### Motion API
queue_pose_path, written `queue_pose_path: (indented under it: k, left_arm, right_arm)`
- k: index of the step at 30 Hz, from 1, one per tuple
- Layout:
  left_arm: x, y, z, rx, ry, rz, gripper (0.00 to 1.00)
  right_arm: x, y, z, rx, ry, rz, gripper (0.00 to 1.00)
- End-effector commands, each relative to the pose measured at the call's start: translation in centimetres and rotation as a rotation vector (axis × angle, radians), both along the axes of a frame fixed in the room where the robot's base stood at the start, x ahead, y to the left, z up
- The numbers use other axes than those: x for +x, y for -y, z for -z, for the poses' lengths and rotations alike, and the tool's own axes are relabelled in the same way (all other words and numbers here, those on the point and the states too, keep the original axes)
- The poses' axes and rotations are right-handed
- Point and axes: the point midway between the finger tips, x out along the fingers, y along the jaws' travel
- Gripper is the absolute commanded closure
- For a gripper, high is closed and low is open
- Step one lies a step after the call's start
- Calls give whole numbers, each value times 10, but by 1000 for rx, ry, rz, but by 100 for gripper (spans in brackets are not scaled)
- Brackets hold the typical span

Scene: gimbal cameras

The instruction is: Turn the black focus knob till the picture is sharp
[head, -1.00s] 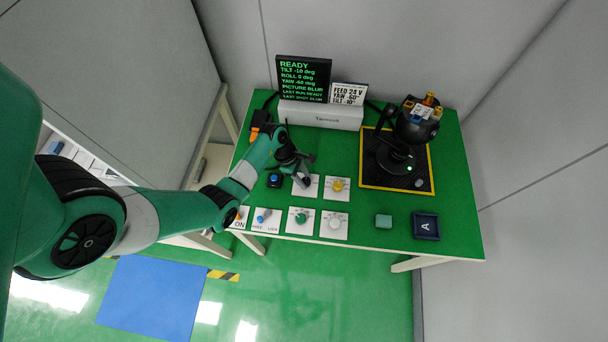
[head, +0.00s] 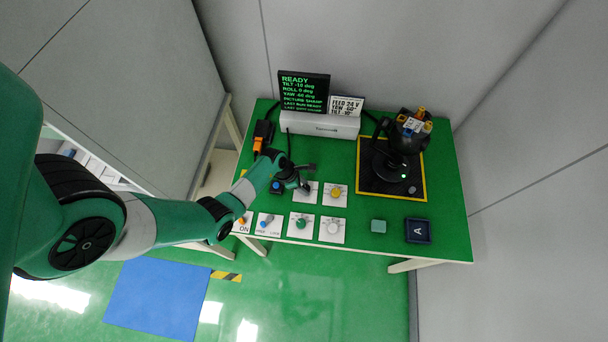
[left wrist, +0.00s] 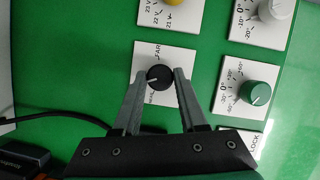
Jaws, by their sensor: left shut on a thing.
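The black focus knob (left wrist: 159,77) sits on a white plate marked FAR at its upper corner in the left wrist view. Its white pointer line points left. My left gripper (left wrist: 160,82) is shut on the knob, one finger on each side. In the head view the gripper (head: 304,187) comes down over the focus plate (head: 313,192) and hides most of the knob. The black screen (head: 303,92) shows green text, with a line reading PICTURE SHARP. The camera on its gimbal (head: 402,138) stands on a black pad with a yellow border (head: 424,185). My right gripper is not in view.
Close by are a yellow knob (head: 336,191), a green knob (head: 301,224), a white knob (head: 332,229), a blue button (head: 276,186) and toggle switches (head: 265,219). A teal block (head: 378,226) and a dark box marked A (head: 418,230) lie at the front right.

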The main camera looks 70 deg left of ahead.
Motion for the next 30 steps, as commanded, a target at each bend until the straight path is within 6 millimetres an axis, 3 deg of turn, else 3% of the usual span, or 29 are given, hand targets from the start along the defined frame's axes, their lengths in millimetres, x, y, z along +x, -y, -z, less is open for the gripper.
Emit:
queue_pose_path:
  k: [6, 20, 21, 26, 30]
  left_arm:
    - [0, 1, -2, -1, 0, -71, 100]
    - [0, 1, 0, 0, 1, -92, 100]
    - [0, 1, 0, 0, 1, -92, 55]
    - [0, 1, 0, 0, 1, -91, 28]
    - [0, 1, 0, 0, 1, -91, 28]
  right_arm:
    - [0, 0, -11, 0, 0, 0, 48]
    - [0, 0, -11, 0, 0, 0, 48]
    - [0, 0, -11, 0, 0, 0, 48]
    - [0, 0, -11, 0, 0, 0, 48]
    - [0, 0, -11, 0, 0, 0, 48]
